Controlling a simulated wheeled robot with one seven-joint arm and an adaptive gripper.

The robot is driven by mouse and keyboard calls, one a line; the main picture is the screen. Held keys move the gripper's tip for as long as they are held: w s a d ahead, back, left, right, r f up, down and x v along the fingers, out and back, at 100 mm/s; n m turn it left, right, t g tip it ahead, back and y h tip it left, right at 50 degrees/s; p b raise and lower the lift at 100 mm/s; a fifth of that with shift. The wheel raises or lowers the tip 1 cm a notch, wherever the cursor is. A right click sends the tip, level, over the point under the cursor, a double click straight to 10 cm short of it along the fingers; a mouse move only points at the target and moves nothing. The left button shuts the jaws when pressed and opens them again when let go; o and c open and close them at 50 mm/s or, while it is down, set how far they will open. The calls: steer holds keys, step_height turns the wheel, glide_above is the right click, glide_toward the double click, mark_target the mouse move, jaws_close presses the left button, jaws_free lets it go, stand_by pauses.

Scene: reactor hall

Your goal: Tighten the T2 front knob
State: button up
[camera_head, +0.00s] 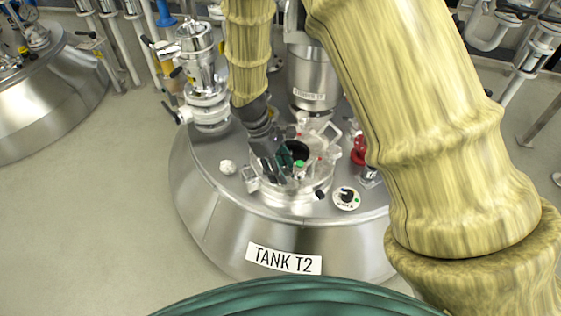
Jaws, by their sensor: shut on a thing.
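Tank T2 (215,215) is a steel vessel with a round port on its top, and its label faces me. My gripper (284,174) is dark, points down at the front left of the port, and is shut. What it holds is mostly hidden behind the fingers; from its place it looks like the T2 front knob, though I cannot see the knob clearly. A small black knob (319,195) shows at the port's front right rim, apart from the fingers. A green spot (299,163) shows beside the fingers.
A steel valve column (197,60) rises at the tank's back left, and a steel cylinder (313,78) at the back. The floor (90,220) at left is clear.

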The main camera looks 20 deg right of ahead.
steer(key=shift+w+r+m+p, duration=0.1)
steer(key=shift+m+p, duration=0.7)
steer(key=shift+p, duration=0.15)
steer(key=o, duration=1)
steer(key=v, duration=1.2)
steer(key=shift+w+d, duration=0.2)
